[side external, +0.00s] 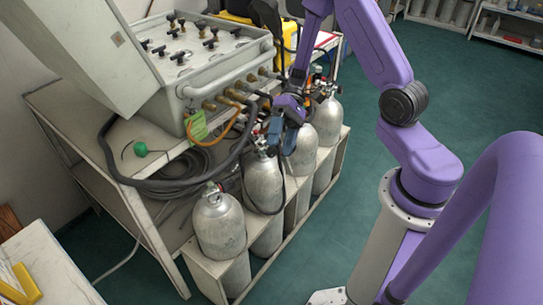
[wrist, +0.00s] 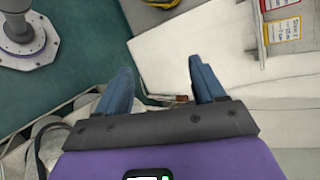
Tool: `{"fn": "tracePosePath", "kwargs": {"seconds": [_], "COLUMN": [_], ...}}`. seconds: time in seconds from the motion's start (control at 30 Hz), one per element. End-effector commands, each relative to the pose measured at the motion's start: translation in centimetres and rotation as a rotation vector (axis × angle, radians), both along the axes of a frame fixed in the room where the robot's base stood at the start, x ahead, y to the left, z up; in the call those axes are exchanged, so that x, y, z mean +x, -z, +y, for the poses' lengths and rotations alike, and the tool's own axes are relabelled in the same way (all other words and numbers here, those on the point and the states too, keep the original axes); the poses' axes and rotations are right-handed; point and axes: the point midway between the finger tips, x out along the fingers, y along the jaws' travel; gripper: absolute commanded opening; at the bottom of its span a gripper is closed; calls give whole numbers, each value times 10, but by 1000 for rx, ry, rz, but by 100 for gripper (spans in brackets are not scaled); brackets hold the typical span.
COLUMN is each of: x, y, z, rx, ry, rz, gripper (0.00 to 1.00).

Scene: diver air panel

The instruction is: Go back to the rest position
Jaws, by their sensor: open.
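My gripper (side external: 276,132) hangs from my purple arm among the valve tops of the silver air cylinders, in front of the air panel (side external: 225,70). In the wrist view its two blue fingers (wrist: 162,86) are spread apart with nothing between them. A row of silver cylinders stands in a white rack; the nearest (side external: 219,225) is at the front, and others (side external: 263,183) stand behind it. In the side view I cannot tell whether the fingers touch a valve or hose. The gripper partly hides the cylinder tops behind it.
Black hoses (side external: 150,185) and an orange hose (side external: 222,138) loop close to the gripper. A green tag (side external: 196,127) hangs from the panel. A yellow case (side external: 262,38) stands behind the panel. The green floor (side external: 465,95) to the right is mostly open.

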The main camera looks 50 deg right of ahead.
Motion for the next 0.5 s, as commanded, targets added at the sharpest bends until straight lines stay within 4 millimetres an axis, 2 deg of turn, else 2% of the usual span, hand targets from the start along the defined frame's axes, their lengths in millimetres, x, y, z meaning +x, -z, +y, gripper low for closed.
{"fn": "tracePosePath", "kwargs": {"seconds": [0.03,0.2,0.5], "x": [-10,-43,-99], "y": [-8,-28,-59], "z": [9,29,46], "rx": [-38,-165,-393], "ry": [-77,-299,-630], "rz": [-9,-35,-178], "gripper": [69,69,69]}}
